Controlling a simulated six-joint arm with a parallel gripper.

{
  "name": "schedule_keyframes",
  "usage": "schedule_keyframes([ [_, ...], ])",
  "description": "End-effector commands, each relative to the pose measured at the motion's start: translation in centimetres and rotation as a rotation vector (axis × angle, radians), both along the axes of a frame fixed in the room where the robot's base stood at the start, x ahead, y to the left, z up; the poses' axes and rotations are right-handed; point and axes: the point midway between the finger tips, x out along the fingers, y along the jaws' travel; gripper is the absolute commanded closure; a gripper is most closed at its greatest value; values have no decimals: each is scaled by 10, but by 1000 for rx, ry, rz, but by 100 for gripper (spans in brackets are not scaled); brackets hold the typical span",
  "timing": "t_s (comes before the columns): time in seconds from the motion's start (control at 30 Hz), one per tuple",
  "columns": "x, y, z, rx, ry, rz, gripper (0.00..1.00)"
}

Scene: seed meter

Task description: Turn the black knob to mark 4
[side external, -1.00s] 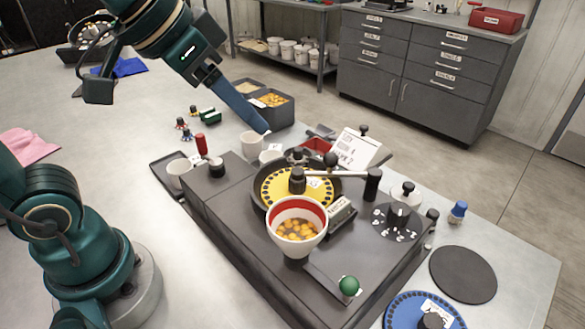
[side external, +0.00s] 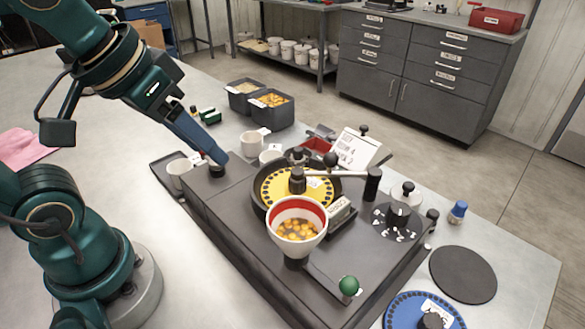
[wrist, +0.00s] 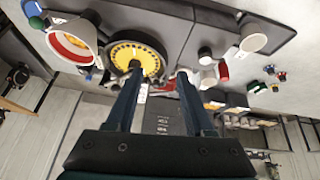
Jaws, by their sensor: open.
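The black knob (side external: 398,215) stands on a dark round dial (side external: 385,229) with white marks, at the right end of the grey machine in the side view. The marks are too small to read for certain, so I cannot tell where the knob points.
The yellow seed plate (side external: 276,193) and white funnel (side external: 296,241) with orange seeds lie between my gripper and the dial. A black handle (side external: 372,183) and a propped card (side external: 357,147) rise behind. A black disc (side external: 463,274) lies at the right.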

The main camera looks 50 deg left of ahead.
Motion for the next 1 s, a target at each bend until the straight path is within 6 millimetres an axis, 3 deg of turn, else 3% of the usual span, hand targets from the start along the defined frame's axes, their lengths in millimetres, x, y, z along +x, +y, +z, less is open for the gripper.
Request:
schedule_keyframes([
  [0.2, 26, 5, 17, -32, 30, 74, 47],
  [0.5, 62, 16, 26, -70, 84, 169, 47],
  [1.0, 119, 44, 14, -121, 189, 317, 47],
])
